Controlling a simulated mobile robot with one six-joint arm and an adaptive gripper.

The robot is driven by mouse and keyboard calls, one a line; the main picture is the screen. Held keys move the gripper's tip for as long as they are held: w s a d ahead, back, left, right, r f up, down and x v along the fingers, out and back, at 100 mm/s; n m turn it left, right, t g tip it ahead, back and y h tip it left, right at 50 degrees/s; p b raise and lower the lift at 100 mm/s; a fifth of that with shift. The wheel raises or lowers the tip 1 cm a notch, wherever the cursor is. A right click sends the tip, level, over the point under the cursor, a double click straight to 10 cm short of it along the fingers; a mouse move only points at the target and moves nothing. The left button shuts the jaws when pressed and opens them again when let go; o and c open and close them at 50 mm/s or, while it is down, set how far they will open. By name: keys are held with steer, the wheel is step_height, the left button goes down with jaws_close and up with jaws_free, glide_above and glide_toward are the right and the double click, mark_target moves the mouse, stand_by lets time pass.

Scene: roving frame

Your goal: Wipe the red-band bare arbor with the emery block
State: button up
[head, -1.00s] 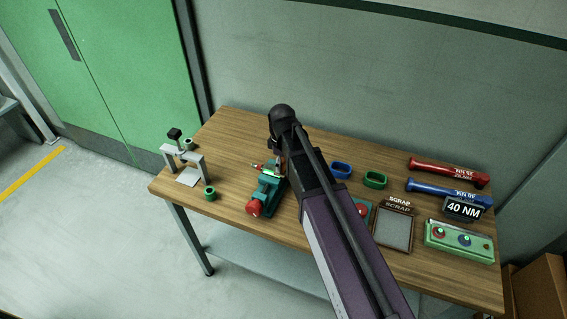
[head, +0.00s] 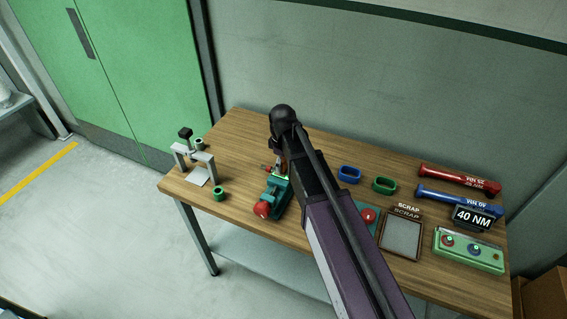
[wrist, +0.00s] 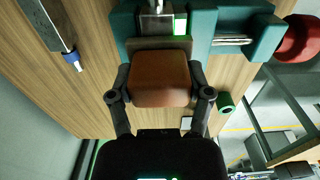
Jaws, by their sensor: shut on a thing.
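My gripper (wrist: 160,92) is shut on the brown emery block (wrist: 160,78), with one finger on each side. The teal vise (wrist: 125,25) lies just beyond the block in the wrist view, and a bare metal shaft (wrist: 157,24) shows at its middle beside a bright green patch. The block's far edge is close to the shaft; I cannot tell whether they touch. In the head view my arm partly hides the vise (head: 274,193), and a small red end (head: 265,168) shows just left of the gripper. I cannot make out a full red band on the shaft.
Right are blue (head: 349,174) and green (head: 384,185) oval rings, a scrap tray (head: 402,238), red and blue wrenches (head: 459,179) and a button box (head: 468,249).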

steer(key=shift+w+a, duration=0.35)
steer(key=shift+a, duration=0.45)
steer(key=shift+w+a, duration=0.35)
steer(key=shift+a, duration=0.45)
steer(key=shift+r, duration=0.15)
steer(key=shift+r+p, duration=2.95)
steer(key=shift+p, duration=0.2)
steer(key=shift+r+p, duration=1.5)
steer(key=shift+p, duration=0.05)
steer(key=shift+f, duration=0.1)
